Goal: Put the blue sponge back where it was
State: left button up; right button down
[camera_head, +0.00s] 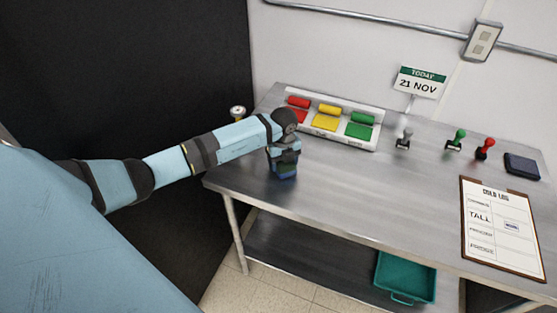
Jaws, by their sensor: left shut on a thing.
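My left gripper (284,161) is over the left part of the steel table (330,209), near its front edge. It points down and is shut on a small dark blue thing, which I take to be the blue sponge (286,175). Only the lower part of the sponge shows below the fingers. It is at or just above the tabletop; I cannot tell whether it touches. My right gripper is not in view.
Grey (403,139), green (456,140) and red (485,149) stamps, a dark pad (522,166) and a clipboard (502,228) are to the right. The middle tabletop is clear. A teal bin (405,277) sits below.

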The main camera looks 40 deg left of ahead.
pick_arm(q)
jog(key=shift+f, duration=0.2)
jog(key=shift+s+d+r, duration=0.1)
jog(key=shift+d+r, duration=0.05)
jog(key=o, duration=0.9)
jog(key=shift+f, duration=0.25)
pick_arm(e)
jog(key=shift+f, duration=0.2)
